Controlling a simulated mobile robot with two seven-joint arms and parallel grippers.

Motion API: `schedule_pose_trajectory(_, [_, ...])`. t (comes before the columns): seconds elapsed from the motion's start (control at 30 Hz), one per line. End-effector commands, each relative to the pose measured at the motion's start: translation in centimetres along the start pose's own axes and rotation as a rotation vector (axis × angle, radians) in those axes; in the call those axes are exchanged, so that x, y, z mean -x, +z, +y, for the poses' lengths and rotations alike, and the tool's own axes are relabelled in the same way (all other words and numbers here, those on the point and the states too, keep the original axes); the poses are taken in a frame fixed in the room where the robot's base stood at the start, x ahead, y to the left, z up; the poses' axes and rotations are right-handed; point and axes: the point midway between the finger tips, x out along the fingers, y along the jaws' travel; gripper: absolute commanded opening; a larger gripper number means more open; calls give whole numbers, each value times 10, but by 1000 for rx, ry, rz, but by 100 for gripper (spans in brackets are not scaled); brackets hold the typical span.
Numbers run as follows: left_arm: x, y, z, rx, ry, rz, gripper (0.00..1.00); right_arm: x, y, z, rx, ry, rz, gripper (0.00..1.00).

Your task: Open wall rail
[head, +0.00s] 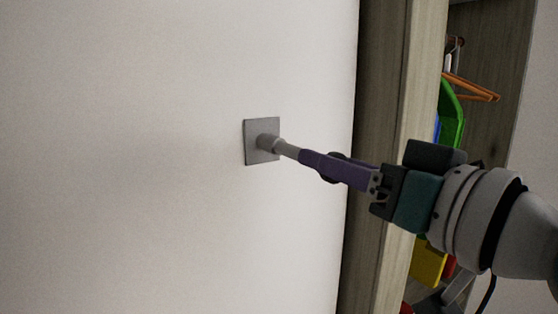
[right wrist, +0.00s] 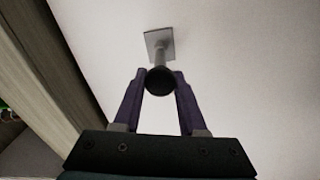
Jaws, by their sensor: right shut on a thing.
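The wall rail is a grey bar (head: 287,149) that sticks out from a square grey plate (head: 262,127) on the white wall. In the right wrist view the plate (right wrist: 153,38) and the bar's dark round end (right wrist: 160,80) show. My right gripper (head: 308,160) reaches in from the right with purple fingers. The fingers close on the bar from both sides, near its outer end. In the right wrist view my right gripper (right wrist: 160,84) has the round end between its fingertips. My left gripper is not in view.
A wooden wardrobe frame (head: 372,130) stands just right of the plate. Behind it hang orange hangers (head: 472,87) and green clothing (head: 452,115), with a yellow thing (head: 428,262) lower down. The white wall (head: 150,160) left of the plate is bare.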

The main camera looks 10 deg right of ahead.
Motion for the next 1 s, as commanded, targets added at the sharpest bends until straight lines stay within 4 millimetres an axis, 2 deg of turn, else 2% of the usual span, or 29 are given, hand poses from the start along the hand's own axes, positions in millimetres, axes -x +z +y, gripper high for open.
schedule_pose_trajectory(0.03, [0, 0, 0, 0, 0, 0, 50, 0, 0, 0, 0, 0, 0, 20])
schedule_pose_trajectory(0.2, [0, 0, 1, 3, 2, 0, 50, 0, 0, 0, 0, 0, 0, 1])
schedule_pose_trajectory(0.23, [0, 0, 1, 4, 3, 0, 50, 0, 0, 0, 0, 1, 0, 0])
schedule_pose_trajectory(1.0, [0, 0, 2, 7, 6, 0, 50, 0, 0, 0, 1, 1, 0, 0])
